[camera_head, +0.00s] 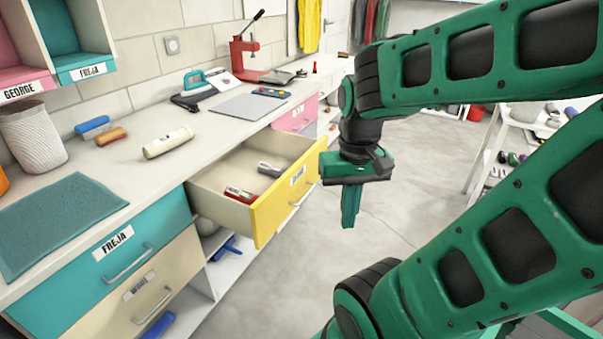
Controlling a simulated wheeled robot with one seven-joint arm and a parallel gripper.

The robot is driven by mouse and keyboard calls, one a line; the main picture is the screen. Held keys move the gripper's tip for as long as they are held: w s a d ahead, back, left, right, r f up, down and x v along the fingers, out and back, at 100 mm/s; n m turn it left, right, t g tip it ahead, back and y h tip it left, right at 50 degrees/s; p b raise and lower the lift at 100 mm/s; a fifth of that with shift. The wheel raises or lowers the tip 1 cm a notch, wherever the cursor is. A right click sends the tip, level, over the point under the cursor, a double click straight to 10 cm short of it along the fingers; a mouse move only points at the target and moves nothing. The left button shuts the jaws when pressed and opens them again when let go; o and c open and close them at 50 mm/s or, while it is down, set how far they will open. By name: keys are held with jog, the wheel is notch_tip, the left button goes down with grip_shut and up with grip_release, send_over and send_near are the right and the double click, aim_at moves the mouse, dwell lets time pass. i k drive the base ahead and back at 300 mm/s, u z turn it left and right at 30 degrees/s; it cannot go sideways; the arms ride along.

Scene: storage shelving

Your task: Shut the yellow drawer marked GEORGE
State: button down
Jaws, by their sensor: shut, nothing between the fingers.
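The yellow drawer (268,212) is pulled well out from under the countertop, to the right of the teal drawer. Its front has a pale label (298,174), too small to read, and a metal handle (302,191). A red item (240,194) and a grey item (270,169) lie inside it. My gripper (349,222) is shut and empty, pointing down just right of the drawer front's far end. It looks apart from the drawer, though the exact gap is hard to tell.
A teal drawer (150,240) marked FREJA and a beige drawer (125,290) below it are closed. A pink drawer (296,116) is beyond the yellow one. The countertop (140,180) holds several tools. Grey floor (290,275) is free before the cabinets. A white shelf rack (488,160) stands at right.

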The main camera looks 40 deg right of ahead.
aim_at(205, 191)
jog(key=i, duration=0.85)
jog(key=z, duration=0.05)
